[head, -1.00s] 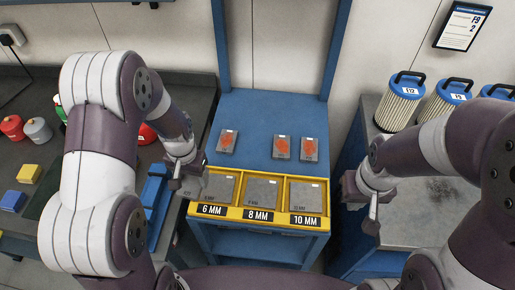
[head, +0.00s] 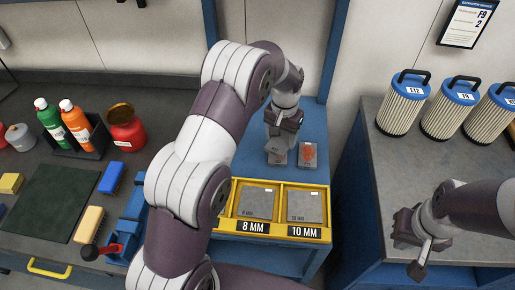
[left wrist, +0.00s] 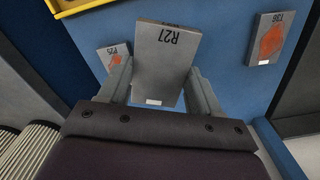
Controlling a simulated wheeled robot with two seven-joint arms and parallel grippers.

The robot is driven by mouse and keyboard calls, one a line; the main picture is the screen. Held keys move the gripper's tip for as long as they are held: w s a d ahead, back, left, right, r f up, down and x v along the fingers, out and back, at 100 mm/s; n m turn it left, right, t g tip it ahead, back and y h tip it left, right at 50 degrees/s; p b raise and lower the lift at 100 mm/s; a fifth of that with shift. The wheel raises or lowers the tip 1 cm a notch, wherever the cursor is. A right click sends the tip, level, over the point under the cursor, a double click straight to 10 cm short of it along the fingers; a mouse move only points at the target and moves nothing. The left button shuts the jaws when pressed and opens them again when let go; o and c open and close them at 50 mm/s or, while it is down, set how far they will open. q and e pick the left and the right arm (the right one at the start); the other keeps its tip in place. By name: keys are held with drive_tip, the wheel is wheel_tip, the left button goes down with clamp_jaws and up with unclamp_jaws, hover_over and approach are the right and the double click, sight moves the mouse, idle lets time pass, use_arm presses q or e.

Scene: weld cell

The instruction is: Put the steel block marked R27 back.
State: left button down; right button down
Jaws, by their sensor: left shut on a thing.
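My left gripper (head: 284,128) is over the blue stand (head: 248,160), shut on the grey steel block marked R27 (left wrist: 165,62). The left wrist view shows the block between the two fingers, with its marking upside down. In the head view the block (head: 277,157) is partly covered by the gripper. I cannot tell whether it touches the stand. A block with an orange patch (head: 308,154) lies just right of it.
The yellow tray (head: 262,233) at the stand's front has 8 MM and 10 MM compartments showing; my left arm hides its left end. Filters (head: 403,103) stand on the right bench (head: 385,175). Bottles (head: 76,125) and a red can (head: 126,130) stand on the left bench.

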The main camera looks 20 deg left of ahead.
use_arm(q)
drive_tip(key=p, duration=0.3)
hover_over(249, 151)
wheel_tip(249, 151, down, 6)
drive_tip(key=shift+f, duration=0.15)
drive_tip(key=shift+f+p, duration=0.35)
drive_tip(key=shift+p, duration=0.1)
wheel_tip(249, 151, down, 3)
drive_tip(key=shift+r+p, duration=0.15)
drive_tip(key=shift+p, duration=0.4)
drive_tip(key=shift+f, duration=0.45)
drive_tip(key=shift+f+b, duration=0.15)
drive_tip(key=shift+b, duration=0.15)
drive_tip(key=shift+c, duration=1)
unclamp_jaws()
drive_tip(key=shift+s, duration=0.1)
